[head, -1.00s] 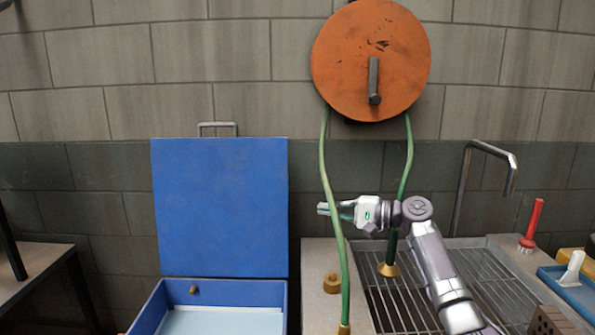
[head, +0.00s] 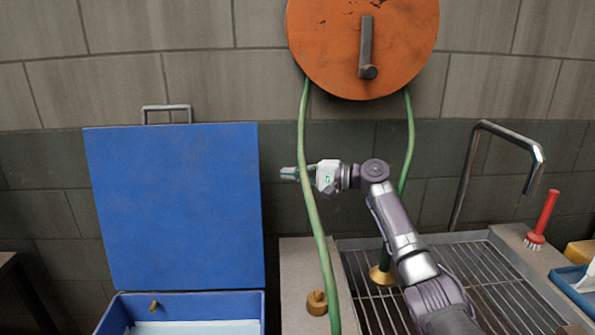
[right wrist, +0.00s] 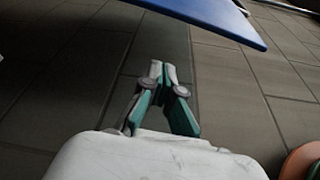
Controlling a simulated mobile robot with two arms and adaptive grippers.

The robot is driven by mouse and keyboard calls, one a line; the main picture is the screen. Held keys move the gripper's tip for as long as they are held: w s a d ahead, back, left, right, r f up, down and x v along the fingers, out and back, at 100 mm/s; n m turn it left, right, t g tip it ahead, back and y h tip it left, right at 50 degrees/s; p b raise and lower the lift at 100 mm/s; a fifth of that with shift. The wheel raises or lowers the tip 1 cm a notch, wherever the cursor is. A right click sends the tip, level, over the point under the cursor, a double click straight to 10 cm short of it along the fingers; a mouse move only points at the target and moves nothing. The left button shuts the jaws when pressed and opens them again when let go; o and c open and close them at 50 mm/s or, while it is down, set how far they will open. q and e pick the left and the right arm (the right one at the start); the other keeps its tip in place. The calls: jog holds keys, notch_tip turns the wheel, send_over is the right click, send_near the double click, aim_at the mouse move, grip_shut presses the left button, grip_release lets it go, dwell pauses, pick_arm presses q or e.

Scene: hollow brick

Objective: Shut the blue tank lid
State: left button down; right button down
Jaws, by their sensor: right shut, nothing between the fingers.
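The blue lid (head: 175,205) of the blue tank (head: 250,310) stands upright and open at the left in the head view, with a grey handle (head: 167,110) on its top edge. The tank below it holds a pale surface, cut off by the frame's bottom. My right gripper (head: 288,173) is shut and empty, pointing left, a little to the right of the lid and behind the green hose. In the right wrist view my gripper's fingers (right wrist: 160,72) are together, and the lid's blue edge (right wrist: 215,18) shows above them, apart from them. My left gripper is not in view.
A green hose (head: 313,215) hangs from an orange reel (head: 362,45) and passes in front of my right gripper. A sink grate (head: 470,275) with a bent metal pipe (head: 510,140) and a red brush (head: 542,220) lie to the right. The wall is close behind.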

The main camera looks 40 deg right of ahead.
jog(key=a+p, duration=0.1)
jog(key=a, duration=0.1)
jog(key=w+a+p, duration=0.1)
jog(key=a+p, duration=0.1)
jog(key=a, duration=0.1)
jog(key=shift+w+a+r, duration=0.15)
jog(key=shift+w+a, duration=0.1)
jog(key=shift+a, duration=0.1)
dwell(0.3)
